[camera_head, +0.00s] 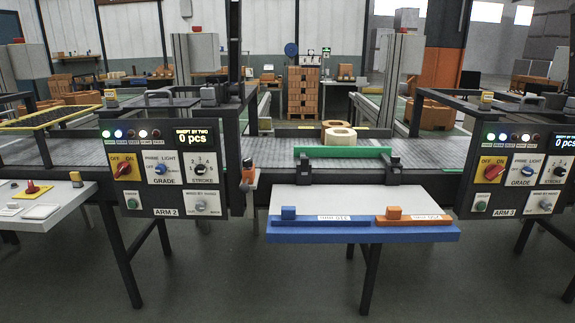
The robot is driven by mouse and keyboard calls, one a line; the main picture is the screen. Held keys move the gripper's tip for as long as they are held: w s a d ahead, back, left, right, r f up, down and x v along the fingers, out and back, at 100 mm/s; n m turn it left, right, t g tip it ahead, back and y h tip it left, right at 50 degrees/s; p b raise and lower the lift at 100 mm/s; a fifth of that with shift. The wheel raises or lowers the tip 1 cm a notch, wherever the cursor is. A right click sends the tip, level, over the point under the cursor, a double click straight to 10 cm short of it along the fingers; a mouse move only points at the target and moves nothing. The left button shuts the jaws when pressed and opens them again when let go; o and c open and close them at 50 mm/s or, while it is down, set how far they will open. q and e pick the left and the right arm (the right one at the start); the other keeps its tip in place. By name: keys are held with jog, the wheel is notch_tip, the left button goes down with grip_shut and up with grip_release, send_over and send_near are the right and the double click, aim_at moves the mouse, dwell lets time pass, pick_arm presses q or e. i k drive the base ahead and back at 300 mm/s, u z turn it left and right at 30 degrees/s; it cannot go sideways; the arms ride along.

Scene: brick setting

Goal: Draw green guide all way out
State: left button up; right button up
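The green guide (343,152) is a long straight bar lying level across the edge of the grey conveyor (270,150), at the middle of the view. Two black brackets (303,170) stand under it, one near each end. A cream block (340,137) with a hole sits on the conveyor just behind the guide; I cannot tell whether they touch. Neither of my grippers shows in the head view.
Below the guide, a white shelf (350,198) carries a blue bar (322,222) and an orange bar (413,220), each with a small block on it. Control panels ARM 2 (170,168) and ARM 3 (520,170) flank the shelf. The floor in front is clear.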

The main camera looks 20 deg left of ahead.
aim_at(304, 153)
jog(key=u, duration=0.55)
jog(key=i, duration=0.55)
jog(key=u, duration=0.35)
